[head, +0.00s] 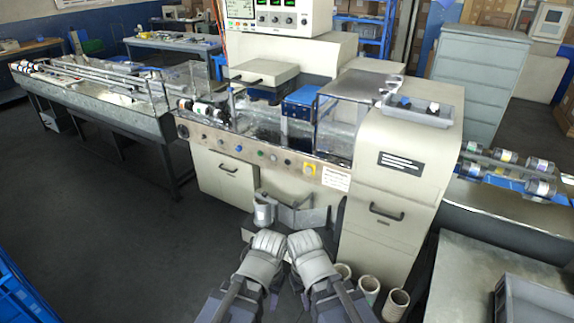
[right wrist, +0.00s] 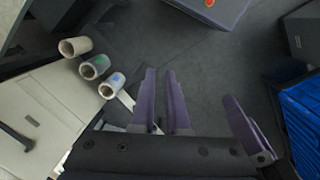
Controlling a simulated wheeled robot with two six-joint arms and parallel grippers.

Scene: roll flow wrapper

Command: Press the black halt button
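The black halt button is too small to single out for certain in the head view. A row of small buttons and knobs sits along the front panel (head: 250,151) of the wrapping machine, with a yellow-backed control (head: 309,168) at its right end. My two arms are folded side by side at the bottom middle, below and in front of that panel and apart from it. My right gripper (right wrist: 160,72) has its two purple fingers close together with nothing between them. A purple finger of my left gripper (right wrist: 243,122) shows beside it; its other finger is not clear.
Several pale tubes (head: 396,302) stand on the floor by the machine's right cabinet (head: 378,232). A conveyor (head: 90,98) runs off left. A blue crate (head: 30,300) is at the lower left and a grey bin (head: 535,303) at the lower right. The floor at left is clear.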

